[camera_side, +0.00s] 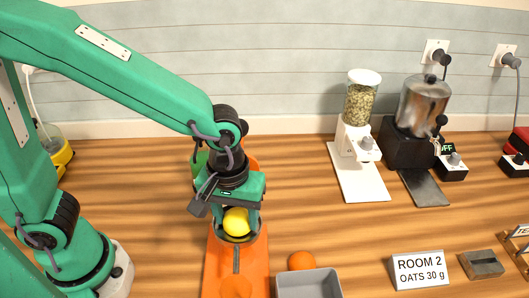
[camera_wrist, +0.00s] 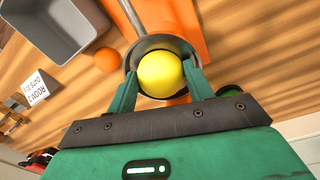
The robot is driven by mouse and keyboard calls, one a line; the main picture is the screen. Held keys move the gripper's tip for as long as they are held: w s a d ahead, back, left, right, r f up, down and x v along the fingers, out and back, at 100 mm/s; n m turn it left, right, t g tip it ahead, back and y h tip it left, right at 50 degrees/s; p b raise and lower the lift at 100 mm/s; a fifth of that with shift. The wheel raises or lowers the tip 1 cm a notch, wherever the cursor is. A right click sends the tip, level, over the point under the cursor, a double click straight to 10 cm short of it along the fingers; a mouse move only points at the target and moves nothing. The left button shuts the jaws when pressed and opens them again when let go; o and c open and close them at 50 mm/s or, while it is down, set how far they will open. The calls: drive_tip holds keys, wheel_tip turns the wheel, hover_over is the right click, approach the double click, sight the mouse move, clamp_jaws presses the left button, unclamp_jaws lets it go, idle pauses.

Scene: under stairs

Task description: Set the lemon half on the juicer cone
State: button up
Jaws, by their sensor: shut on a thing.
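The yellow lemon half (camera_side: 236,222) is between the fingers of my gripper (camera_side: 238,218), which is shut on it. In the wrist view the lemon half (camera_wrist: 161,74) sits between both fingertips (camera_wrist: 161,76), rounded side toward the camera. The juicer is an orange stand (camera_side: 218,270) with a grey metal bowl. In the wrist view the lemon half lies over the bowl (camera_wrist: 146,46), inside its rim outline. The cone is hidden beneath the lemon half, so I cannot tell whether they touch.
A grey bin (camera_side: 308,287) and an orange ball-like fruit (camera_side: 301,261) are right of the juicer. A "ROOM 2 OATS 30 g" sign (camera_side: 420,270) and a grey block (camera_side: 482,264) stand further right. Dispensers (camera_side: 360,125) stand at the back right. The middle right tabletop is clear.

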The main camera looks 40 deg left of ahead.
sight(231, 215)
drive_tip(key=shift+s+a+f, duration=0.2)
drive_tip(key=shift+f, duration=0.35)
drive_tip(key=shift+s+a+f, duration=0.15)
drive_tip(key=shift+a+f, duration=0.05)
drive_tip(key=shift+f, duration=0.3)
drive_tip(key=o, duration=1.3)
drive_tip(key=shift+r, duration=0.1)
drive_tip(key=shift+o, duration=0.4)
wheel_tip(231, 215, up, 13)
drive_tip(key=shift+r, duration=0.15)
drive_tip(key=s+a+m+t, duration=0.3)
drive_tip(key=a+m+t, duration=0.2)
drive_tip(key=a, duration=1.2)
drive_tip(key=shift+s+a+r+m, duration=0.15)
drive_tip(key=shift+a+r+m, duration=0.05)
drive_tip(key=shift+a+m, duration=0.25)
drive_tip(key=shift+d, duration=0.1)
